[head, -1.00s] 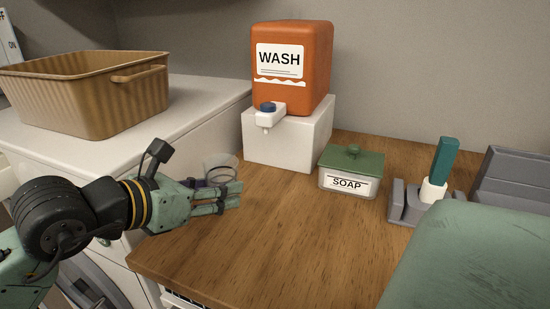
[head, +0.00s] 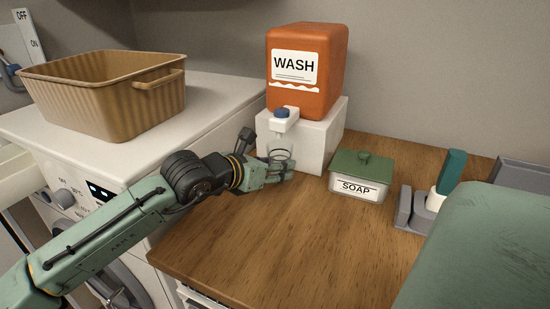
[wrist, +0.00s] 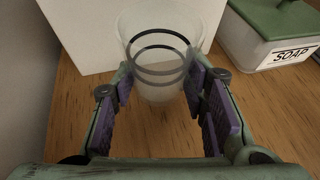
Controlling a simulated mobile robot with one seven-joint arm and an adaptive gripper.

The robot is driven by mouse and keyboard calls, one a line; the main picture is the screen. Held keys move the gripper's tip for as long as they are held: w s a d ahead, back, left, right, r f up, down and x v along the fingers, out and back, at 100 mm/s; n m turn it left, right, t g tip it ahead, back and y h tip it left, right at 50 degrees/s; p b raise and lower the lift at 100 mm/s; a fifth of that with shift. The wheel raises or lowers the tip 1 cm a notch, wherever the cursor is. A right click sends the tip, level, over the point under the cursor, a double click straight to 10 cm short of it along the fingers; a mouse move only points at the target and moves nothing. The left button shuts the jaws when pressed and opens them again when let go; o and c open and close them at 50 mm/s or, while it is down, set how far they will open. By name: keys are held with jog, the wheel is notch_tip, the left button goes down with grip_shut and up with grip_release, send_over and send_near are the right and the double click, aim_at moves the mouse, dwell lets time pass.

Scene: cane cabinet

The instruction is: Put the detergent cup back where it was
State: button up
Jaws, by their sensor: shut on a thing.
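The detergent cup (wrist: 162,62) is clear with dark rings around it. In the wrist view it stands upright between the purple pads of my gripper (wrist: 165,95), which is shut on it. In the head view the cup (head: 281,158) is just below and in front of the dispenser's blue-capped spout (head: 284,118), with my gripper (head: 283,172) around it, low over the wooden counter. Whether the cup's bottom touches the counter is unclear. The orange WASH dispenser (head: 325,70) rests on a white block (head: 318,150).
A SOAP box (head: 358,187) with a green lid stands right of the white block. A brush in a grey holder (head: 420,212) and a green rounded object (head: 485,255) are further right. A tan basket (head: 95,95) sits on the washer at left. The front counter is clear.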

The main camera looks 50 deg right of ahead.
jog(key=shift+f, duration=0.75)
jog(key=shift+f, duration=0.45)
jog(key=o, duration=0.9)
jog(key=shift+f, duration=0.1)
jog(key=o, duration=0.3)
jog(key=shift+s+f+b, duration=0.1)
jog(key=shift+f+b, duration=0.1)
jog(key=shift+b, duration=0.1)
jog(key=shift+o, duration=0.2)
